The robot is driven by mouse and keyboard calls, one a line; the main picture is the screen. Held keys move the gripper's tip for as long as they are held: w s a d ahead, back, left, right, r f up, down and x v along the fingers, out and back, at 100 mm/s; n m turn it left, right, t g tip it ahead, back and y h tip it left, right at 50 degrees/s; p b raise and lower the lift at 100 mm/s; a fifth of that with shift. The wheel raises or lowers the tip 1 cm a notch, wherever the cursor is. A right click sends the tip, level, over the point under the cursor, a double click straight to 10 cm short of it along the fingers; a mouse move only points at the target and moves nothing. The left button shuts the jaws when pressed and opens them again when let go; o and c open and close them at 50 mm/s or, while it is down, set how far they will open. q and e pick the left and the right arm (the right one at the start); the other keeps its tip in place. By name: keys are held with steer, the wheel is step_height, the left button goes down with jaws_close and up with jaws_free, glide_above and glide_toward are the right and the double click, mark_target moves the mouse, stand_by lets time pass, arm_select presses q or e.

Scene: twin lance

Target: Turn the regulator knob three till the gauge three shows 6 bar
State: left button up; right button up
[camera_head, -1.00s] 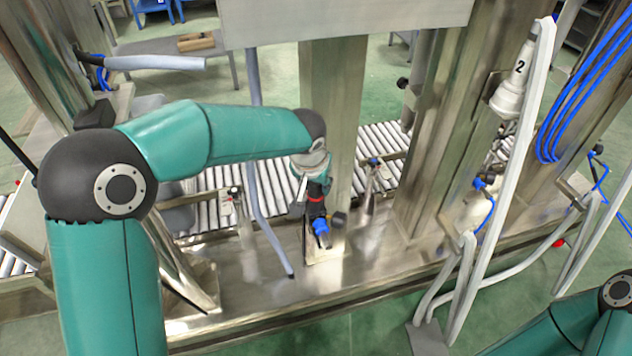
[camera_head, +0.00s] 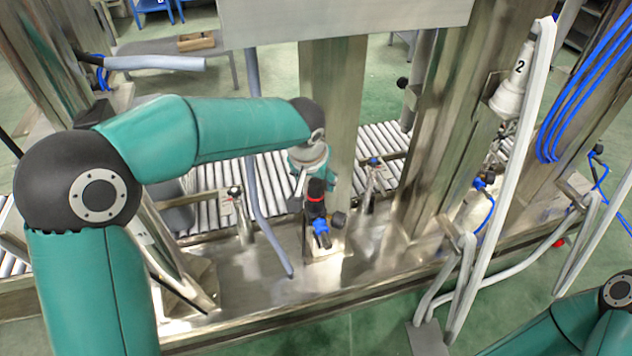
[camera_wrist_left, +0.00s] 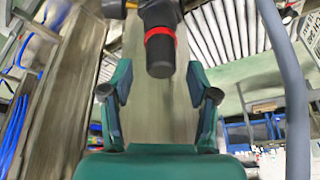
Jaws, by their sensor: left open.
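A regulator stands on the steel ledge, with a black knob (camera_head: 316,189) on top, a red ring below it and a blue fitting (camera_head: 321,232) at its front. A small dark round part (camera_head: 338,219) beside it may be its gauge; no dial reading can be made out. My right gripper is out of view.
A steel post (camera_head: 333,110) rises behind the regulator. A grey hose (camera_head: 262,215) hangs left of it. Other fittings stand at left (camera_head: 235,195) and right (camera_head: 374,165). A nozzle marked 2 (camera_head: 508,95) and white hoses (camera_head: 485,250) are at right. A roller conveyor (camera_head: 270,175) runs behind.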

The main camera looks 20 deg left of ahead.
arm_select(q)
steer(key=v, duration=0.9)
steer(key=shift+r, duration=0.2)
